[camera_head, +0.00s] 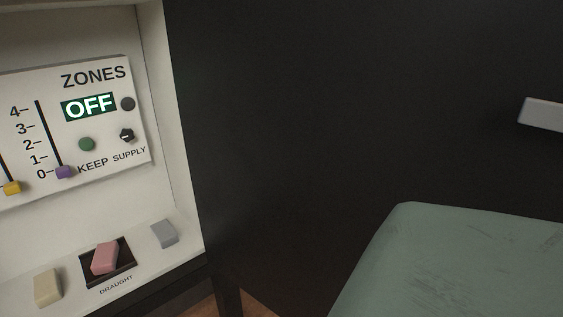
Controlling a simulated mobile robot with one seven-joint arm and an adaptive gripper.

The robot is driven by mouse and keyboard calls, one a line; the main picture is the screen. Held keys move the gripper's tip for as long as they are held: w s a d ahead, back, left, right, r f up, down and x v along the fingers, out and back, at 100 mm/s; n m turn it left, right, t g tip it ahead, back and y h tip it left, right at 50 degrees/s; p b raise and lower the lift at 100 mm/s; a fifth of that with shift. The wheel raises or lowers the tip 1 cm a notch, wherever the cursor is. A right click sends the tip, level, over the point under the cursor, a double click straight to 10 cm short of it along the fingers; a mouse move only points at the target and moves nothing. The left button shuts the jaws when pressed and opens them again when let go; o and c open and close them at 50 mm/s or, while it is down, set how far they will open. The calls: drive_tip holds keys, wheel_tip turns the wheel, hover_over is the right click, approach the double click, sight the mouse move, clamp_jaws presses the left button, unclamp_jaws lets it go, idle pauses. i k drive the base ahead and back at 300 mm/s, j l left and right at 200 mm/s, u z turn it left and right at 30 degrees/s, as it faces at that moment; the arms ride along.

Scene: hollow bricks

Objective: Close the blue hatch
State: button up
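No plainly blue hatch shows in the head view. A large dark, nearly black panel (330,110) fills the middle and right, beside the open white cabinet (172,120); I cannot tell whether it is a hatch or a fixed wall. A pale grey bar (543,114) juts in at the right edge, in front of the dark panel; its other end is cut off. I cannot tell if it is a handle. My gripper is not in view.
A white ZONES board (108,150) with an OFF display, sliders and knobs is in the cabinet. Below it are a cream block (47,287), a pink rocker (105,259) and a grey block (164,234). A scratched grey-green surface (465,265) fills the lower right.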

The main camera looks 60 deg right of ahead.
sight(305, 124)
drive_tip(key=k+l+u, duration=0.1)
drive_tip(key=u, duration=0.3)
drive_tip(key=k+u, duration=0.3)
drive_tip(key=u, duration=0.15)
drive_tip(key=k+u, duration=0.15)
drive_tip(key=u, duration=0.25)
drive_tip(key=k+l+u, duration=0.15)
drive_tip(key=k+u, duration=0.5)
drive_tip(key=k, duration=0.15)
drive_tip(key=k+l+z, duration=0.25)
drive_tip(key=k+z, duration=0.2)
drive_tip(key=k+l+z, duration=0.3)
drive_tip(key=z, duration=0.2)
drive_tip(key=k+l+z, duration=0.25)
drive_tip(key=l+z, duration=0.2)
